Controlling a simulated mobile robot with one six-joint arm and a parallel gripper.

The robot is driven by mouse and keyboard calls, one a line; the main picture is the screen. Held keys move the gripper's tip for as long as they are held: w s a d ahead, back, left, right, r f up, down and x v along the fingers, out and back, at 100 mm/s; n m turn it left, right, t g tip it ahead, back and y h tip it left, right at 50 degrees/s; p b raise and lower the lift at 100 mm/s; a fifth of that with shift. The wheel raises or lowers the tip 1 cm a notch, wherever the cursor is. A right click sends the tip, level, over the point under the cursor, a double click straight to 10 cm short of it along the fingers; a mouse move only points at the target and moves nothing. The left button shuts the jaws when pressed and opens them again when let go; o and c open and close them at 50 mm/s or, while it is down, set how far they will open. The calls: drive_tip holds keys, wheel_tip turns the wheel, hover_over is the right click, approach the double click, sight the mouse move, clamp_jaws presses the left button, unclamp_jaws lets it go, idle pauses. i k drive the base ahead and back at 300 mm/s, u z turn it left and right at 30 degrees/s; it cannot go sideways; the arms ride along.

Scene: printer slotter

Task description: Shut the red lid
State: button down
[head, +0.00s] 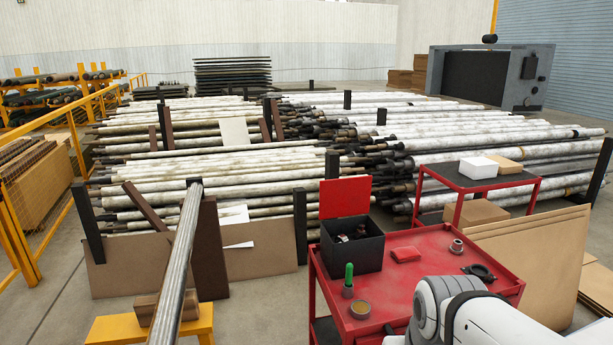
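The red lid (345,197) stands upright, open, at the back edge of a dark box (352,248). The box sits at the back left of a red cart (408,312), and a few small metal and dark parts show inside it. My white arm reaches in from the bottom right corner, over the cart's front right. My gripper is not in view, so I cannot see whether it is open or shut.
On the cart are a green-handled tool (348,276), a round tin (360,309), a small red block (405,254), a metal fitting (456,246) and a black ring-shaped part (480,272). A second red cart (470,183) stands behind.

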sight(338, 197)
drive_tip(key=u, duration=0.05)
drive_tip(key=i, duration=1)
drive_tip(key=u, duration=0.05)
